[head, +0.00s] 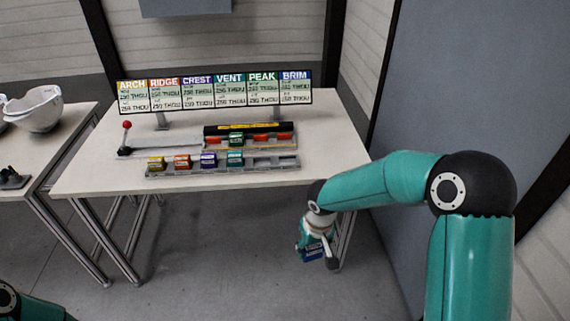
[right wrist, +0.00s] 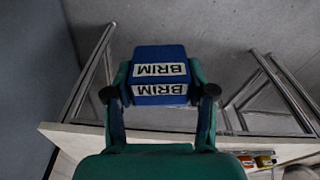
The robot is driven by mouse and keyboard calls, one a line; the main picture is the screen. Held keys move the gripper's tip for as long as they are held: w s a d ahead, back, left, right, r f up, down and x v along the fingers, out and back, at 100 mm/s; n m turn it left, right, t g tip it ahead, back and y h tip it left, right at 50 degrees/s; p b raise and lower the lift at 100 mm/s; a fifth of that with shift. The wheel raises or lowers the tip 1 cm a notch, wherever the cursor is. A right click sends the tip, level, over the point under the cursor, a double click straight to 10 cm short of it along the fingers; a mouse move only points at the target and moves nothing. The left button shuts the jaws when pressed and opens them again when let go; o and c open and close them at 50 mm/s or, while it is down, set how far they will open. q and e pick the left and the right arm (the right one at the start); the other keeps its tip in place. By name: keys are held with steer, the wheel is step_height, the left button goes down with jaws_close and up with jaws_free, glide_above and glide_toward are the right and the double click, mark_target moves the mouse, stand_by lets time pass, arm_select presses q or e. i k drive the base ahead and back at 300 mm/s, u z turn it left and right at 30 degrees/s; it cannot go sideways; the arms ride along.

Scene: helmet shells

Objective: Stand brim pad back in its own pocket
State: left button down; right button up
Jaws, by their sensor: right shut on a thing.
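The brim pad (right wrist: 160,74) is a blue block with white BRIM labels, which read upside down in the right wrist view. My right gripper (right wrist: 160,92) is shut on it, one finger at each side. In the head view the gripper (head: 318,246) hangs low in front of the table's right end, away from the rack, with the blue pad (head: 313,254) below it. The pocket rack (head: 222,171) lies along the table's front; yellow, orange, purple and teal pads stand in it from left to right. Its right end looks empty. My left gripper is out of view.
A sign board (head: 214,91) with ARCH to BRIM panels stands behind. A fixture with a black bar (head: 250,128) and a red-knobbed lever (head: 126,125) sit behind the rack. A side table with white helmet shells (head: 36,109) is at left.

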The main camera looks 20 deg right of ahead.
mark_target(287, 162)
steer(key=z, duration=0.05)
steer(key=i, duration=1.05)
